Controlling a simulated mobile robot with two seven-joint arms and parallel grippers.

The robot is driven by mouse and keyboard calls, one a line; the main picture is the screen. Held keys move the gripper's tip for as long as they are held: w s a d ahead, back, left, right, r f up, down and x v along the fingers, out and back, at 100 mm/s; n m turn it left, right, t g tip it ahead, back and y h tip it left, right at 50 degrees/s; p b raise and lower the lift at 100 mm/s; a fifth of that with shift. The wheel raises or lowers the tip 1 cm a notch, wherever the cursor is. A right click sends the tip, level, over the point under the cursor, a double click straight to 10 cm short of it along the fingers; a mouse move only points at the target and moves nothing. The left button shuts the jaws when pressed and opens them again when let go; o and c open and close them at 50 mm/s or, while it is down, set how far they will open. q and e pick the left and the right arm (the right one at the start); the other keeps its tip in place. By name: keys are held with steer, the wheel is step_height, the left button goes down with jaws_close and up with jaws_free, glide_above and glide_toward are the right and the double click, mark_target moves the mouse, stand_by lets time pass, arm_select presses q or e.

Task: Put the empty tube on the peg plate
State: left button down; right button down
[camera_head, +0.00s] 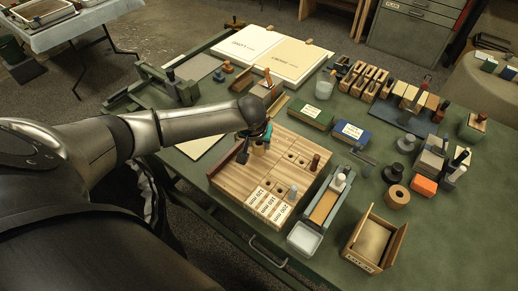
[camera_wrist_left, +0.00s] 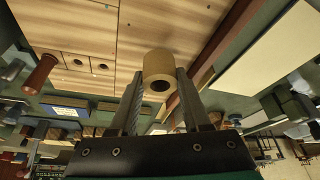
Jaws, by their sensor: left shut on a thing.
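My left gripper (camera_head: 250,148) is over the left part of a wooden tray (camera_head: 222,182). In the left wrist view its two fingers (camera_wrist_left: 158,88) are shut on a short pale tube (camera_wrist_left: 158,62). A dark round opening shows in the tube's end facing the camera. In the head view the hand mostly hides the tube. I cannot tell for certain which piece is the peg plate. My right gripper is not in view.
Size labels (camera_head: 270,203) mark the tray's front. A narrow trough (camera_head: 325,206) and an open wooden box (camera_head: 376,243) stand to its right. Dark round-based pieces (camera_head: 393,173) and a pale ring (camera_head: 396,196) stand farther right.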

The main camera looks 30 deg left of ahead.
arm_select(q)
steer(key=shift+f, duration=1.15)
steer(key=shift+f, duration=0.2)
steer(key=shift+c, duration=1.8)
jaws_free()
steer(key=shift+s+r, duration=0.1)
steer(key=shift+r, duration=0.4)
steer(key=p+v, duration=0.3)
steer(key=v, duration=0.8)
steer(key=shift+r, duration=0.2)
